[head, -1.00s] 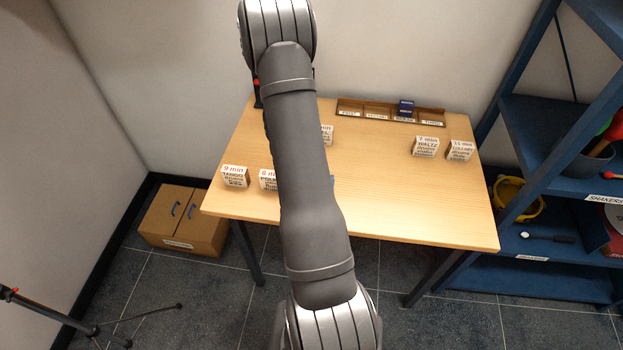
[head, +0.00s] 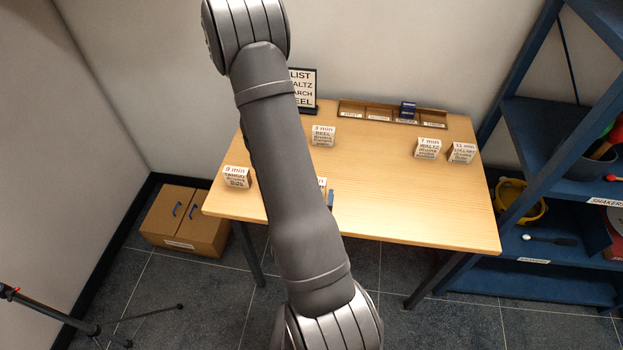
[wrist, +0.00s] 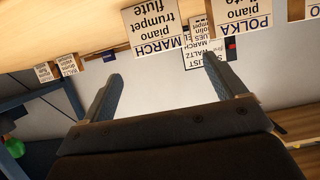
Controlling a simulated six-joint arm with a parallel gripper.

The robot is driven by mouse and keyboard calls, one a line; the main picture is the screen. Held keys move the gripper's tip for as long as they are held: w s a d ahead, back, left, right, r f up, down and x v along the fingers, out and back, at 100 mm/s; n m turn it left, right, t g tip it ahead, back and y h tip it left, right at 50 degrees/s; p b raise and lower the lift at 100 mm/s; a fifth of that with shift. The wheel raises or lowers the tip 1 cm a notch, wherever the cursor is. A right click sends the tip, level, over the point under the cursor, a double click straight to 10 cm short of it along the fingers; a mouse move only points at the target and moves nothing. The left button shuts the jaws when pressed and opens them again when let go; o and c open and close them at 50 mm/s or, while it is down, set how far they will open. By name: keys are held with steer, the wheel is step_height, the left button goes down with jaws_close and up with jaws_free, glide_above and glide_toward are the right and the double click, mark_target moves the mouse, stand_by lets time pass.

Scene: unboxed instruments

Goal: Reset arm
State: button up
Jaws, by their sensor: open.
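My gripper (wrist: 163,68) is open and empty in the wrist view. Its two fingers stand apart with nothing between them but the wall and a list sign (wrist: 203,55) in the background. The wrist view is turned over, with a MARCH block (wrist: 155,28) and a POLKA block (wrist: 232,18) beyond the fingers. I cannot tell any contact with them.
The table (head: 390,205) bears a TANGO block (head: 236,178), a REEL block (head: 322,137), a WALTZ block (head: 428,149) and a LULLABY block (head: 462,153). A compartment tray (head: 446,118) holds a blue item (head: 407,109). A blue shelf (head: 530,130) stands right. The table's front right is bare.

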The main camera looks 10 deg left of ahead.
steer(key=x, duration=0.7)
steer(key=shift+w+f, duration=0.3)
steer(key=shift+s+r, duration=0.1)
steer(key=shift+r, duration=1.95)
steer(key=shift+f, duration=0.15)
